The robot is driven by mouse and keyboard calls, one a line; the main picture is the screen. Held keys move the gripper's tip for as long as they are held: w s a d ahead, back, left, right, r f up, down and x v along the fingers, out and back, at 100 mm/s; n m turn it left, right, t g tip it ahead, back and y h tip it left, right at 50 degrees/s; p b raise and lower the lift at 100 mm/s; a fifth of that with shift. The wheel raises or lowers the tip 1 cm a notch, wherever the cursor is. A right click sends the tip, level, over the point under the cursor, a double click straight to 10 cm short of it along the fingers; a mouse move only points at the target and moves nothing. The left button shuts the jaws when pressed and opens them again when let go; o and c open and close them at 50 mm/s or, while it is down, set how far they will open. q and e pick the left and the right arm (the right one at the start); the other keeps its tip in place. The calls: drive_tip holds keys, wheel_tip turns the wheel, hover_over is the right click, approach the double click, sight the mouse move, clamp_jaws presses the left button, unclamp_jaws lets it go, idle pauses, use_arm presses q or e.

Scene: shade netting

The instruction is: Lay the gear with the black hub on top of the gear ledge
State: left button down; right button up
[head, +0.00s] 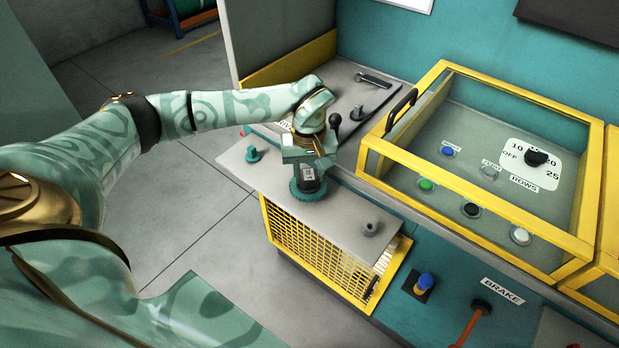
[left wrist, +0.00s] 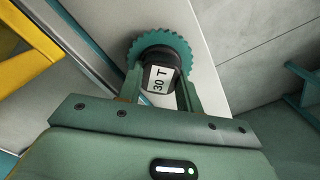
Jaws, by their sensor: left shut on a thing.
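The gear with the black hub (head: 305,190) is a teal toothed disc. Its hub carries a white label, which reads "30 T" in the left wrist view, where the gear (left wrist: 152,39) shows beyond my fingers. My left gripper (head: 309,165) is shut on the black hub, with the gear's disc below the fingers. The gear ledge (head: 343,222) is a flat grey shelf above a yellow mesh guard. The gear is over the middle of the ledge, at or close to its surface; I cannot tell whether they touch. My right gripper is not in view.
A teal peg (head: 252,154) stands at the ledge's far left end and a grey knob (head: 371,229) near its right end. A black-knobbed lever (head: 334,122) rises behind my gripper. A yellow-framed control box (head: 480,190) stands to the right.

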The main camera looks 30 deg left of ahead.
sight(309, 175)
use_arm(q)
drive_tip(key=shift+f, duration=0.85)
drive_tip(key=shift+f, duration=0.1)
drive_tip(key=c, duration=0.9)
unclamp_jaws()
drive_tip(key=shift+c, duration=0.2)
wheel_tip(309, 175, up, 12)
drive_tip(key=p, duration=0.2)
